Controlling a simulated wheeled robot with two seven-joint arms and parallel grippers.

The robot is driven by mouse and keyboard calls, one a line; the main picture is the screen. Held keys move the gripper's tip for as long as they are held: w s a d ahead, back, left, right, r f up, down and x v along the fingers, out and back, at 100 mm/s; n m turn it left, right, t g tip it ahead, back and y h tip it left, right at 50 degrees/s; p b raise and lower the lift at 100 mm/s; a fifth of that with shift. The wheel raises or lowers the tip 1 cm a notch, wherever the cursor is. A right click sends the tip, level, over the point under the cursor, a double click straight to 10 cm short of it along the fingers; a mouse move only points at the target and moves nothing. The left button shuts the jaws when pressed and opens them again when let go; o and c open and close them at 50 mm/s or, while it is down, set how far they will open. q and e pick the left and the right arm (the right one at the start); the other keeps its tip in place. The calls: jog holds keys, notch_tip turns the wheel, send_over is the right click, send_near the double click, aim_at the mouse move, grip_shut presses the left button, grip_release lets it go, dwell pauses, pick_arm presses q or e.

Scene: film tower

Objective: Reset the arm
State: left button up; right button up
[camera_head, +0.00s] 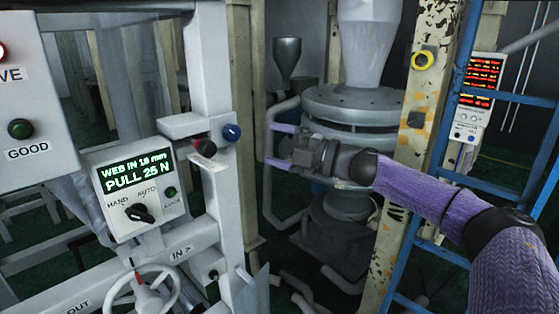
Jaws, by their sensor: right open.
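My right arm comes in from the right edge, in a purple sleeve. Its gripper (272,145) is open, with two purple-tipped fingers apart and pointing left. Nothing shows between the fingers. It hangs in front of the grey round machine (352,105) and to the right of the white frame. My left gripper is not in view.
A control box (136,190) with a lit display reading "PULL 25 N" and a black selector knob (139,213) stands at left. A handwheel (146,292) is below it. A blue ladder (505,95) and a worn post (428,75) stand close by my right arm.

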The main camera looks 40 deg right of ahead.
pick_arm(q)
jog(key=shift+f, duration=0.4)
pick_arm(e)
jog(key=shift+s+d, duration=0.1)
jog(key=shift+s, duration=0.2)
